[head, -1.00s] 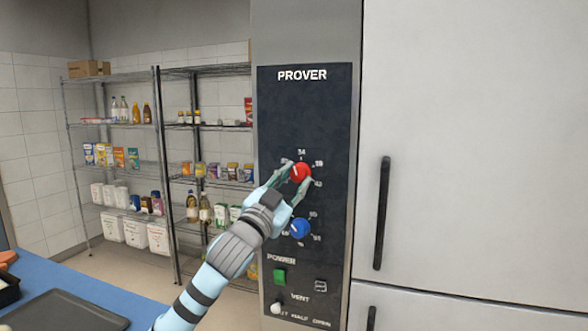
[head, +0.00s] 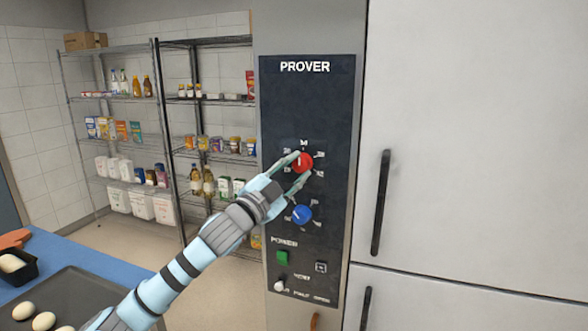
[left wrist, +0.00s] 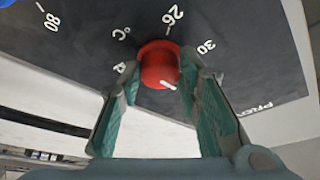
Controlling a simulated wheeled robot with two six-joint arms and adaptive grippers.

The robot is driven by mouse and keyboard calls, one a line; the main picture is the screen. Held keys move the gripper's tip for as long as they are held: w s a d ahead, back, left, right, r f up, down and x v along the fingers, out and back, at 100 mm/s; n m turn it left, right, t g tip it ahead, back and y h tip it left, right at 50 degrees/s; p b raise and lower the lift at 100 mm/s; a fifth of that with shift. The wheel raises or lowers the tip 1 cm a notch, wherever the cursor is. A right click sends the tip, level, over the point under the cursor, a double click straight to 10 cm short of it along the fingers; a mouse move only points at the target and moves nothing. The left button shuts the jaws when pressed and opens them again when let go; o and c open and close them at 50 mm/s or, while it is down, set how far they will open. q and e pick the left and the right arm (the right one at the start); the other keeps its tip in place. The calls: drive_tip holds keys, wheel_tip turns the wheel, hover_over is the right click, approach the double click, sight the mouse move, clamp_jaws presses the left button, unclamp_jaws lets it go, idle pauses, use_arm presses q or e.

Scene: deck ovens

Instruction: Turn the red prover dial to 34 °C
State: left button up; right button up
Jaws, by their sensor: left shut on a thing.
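The red dial (head: 303,162) is on the dark prover panel (head: 328,110), above the blue dial (head: 301,214). My left gripper (head: 301,166) is shut on the red dial, with one finger on either side of it. In the head view, the dial's white pointer points about upward, toward the 34 mark at the top. In the left wrist view, the red dial (left wrist: 157,64) sits between the teal finger pads, its pointer toward the lower right, past 30. The 34 label is not visible there. My right gripper is not in view.
A green power switch (head: 282,258) and a vent knob (head: 280,285) are lower on the panel. A door handle (head: 381,200) stands out to the right. A dark tray (head: 68,290) with pale dough balls lies on the blue counter at lower left.

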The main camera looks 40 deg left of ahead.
use_arm(q)
drive_tip(key=o, duration=1.2)
drive_tip(key=shift+c, duration=0.2)
wheel_tip(320, 180, up, 10)
drive_tip(key=shift+a, duration=0.1)
